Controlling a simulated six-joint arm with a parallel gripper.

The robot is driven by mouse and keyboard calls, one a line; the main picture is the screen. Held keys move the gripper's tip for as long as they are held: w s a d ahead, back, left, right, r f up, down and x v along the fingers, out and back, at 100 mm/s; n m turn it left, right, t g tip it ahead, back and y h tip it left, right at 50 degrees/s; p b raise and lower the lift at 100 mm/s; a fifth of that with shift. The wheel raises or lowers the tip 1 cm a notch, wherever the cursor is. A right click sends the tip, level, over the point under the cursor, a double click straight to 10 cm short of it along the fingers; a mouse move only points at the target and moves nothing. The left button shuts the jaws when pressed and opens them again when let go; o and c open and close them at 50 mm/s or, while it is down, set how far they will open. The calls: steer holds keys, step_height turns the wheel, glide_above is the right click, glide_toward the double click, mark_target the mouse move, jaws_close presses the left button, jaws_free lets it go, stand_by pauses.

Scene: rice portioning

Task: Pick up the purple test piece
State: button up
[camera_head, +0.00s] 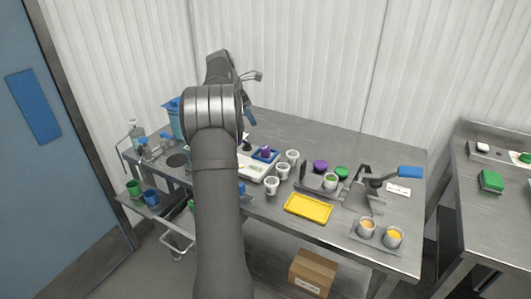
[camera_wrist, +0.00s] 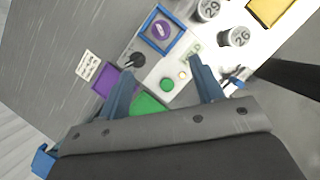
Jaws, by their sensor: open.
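The purple test piece (camera_wrist: 161,29) shows in the wrist view as a small round-topped purple piece inside a blue-rimmed square tray (camera_wrist: 143,32). The tray sits on a white scale (camera_wrist: 174,68). In the head view the purple piece (camera_head: 266,151) stands in the blue tray on the scale, just right of my arm. My gripper (camera_wrist: 162,65) is open, with nothing seen between its two blue-grey fingers. In the wrist view its fingertips lie below the tray, over the scale's button area, apart from the piece. My arm hides part of the gripper in the head view.
White cups (camera_head: 271,186) stand right of the scale. A yellow tray (camera_head: 308,208), a lidded purple container (camera_head: 320,166) and a press with a blue handle (camera_head: 409,172) lie further right. Flat purple (camera_wrist: 104,80) and green (camera_wrist: 149,104) squares lie beside the scale in the wrist view.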

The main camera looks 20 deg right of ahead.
mark_target(265, 147)
steer(key=x, duration=1.6)
steer(key=shift+s+d+f, duration=0.1)
steer(key=shift+f, duration=0.3)
steer(key=c, duration=1.2)
steer(key=shift+o, duration=0.2)
steer(key=shift+r, duration=0.15)
